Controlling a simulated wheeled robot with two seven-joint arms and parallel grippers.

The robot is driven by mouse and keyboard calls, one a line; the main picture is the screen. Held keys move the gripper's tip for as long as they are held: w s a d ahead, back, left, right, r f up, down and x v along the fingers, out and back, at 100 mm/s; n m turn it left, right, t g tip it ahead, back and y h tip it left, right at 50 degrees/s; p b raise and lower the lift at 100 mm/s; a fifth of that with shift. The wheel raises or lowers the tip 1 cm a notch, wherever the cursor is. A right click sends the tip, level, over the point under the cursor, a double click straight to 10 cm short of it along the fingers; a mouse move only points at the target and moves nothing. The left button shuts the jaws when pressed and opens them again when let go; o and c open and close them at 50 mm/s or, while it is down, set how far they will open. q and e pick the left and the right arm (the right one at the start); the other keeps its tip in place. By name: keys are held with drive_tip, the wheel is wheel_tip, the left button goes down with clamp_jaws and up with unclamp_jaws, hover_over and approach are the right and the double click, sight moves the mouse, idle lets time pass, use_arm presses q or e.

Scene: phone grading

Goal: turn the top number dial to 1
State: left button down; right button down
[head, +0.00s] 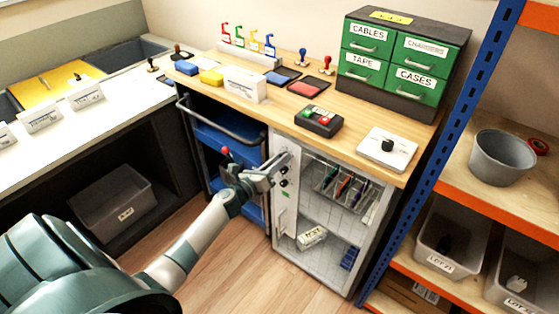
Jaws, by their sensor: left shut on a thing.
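The safe-like cabinet (285,232) under the wooden counter has a narrow lock strip on its left front. Small dark round dials sit on it in a column; two lower ones show, one (284,170) above the other (284,183). The top number dial is mostly hidden by my left gripper (284,160). This gripper reaches in from the left and is shut on what appears to be that top dial. The number the dial points to is too small to read. My right gripper is out of view.
A blue cart (222,137) with a grey handle stands just left of the cabinet, close to my left wrist. On the counter above are a red-and-green button box (319,121) and a white plate with a black knob (388,147). An orange-and-blue shelf rack (425,165) stands right.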

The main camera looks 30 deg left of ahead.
use_arm(q)
drive_tip(key=shift+n, duration=0.3)
drive_tip(key=shift+n+y+p, duration=0.4)
drive_tip(key=shift+n+p, duration=1.5)
drive_tip(key=shift+n, duration=14)
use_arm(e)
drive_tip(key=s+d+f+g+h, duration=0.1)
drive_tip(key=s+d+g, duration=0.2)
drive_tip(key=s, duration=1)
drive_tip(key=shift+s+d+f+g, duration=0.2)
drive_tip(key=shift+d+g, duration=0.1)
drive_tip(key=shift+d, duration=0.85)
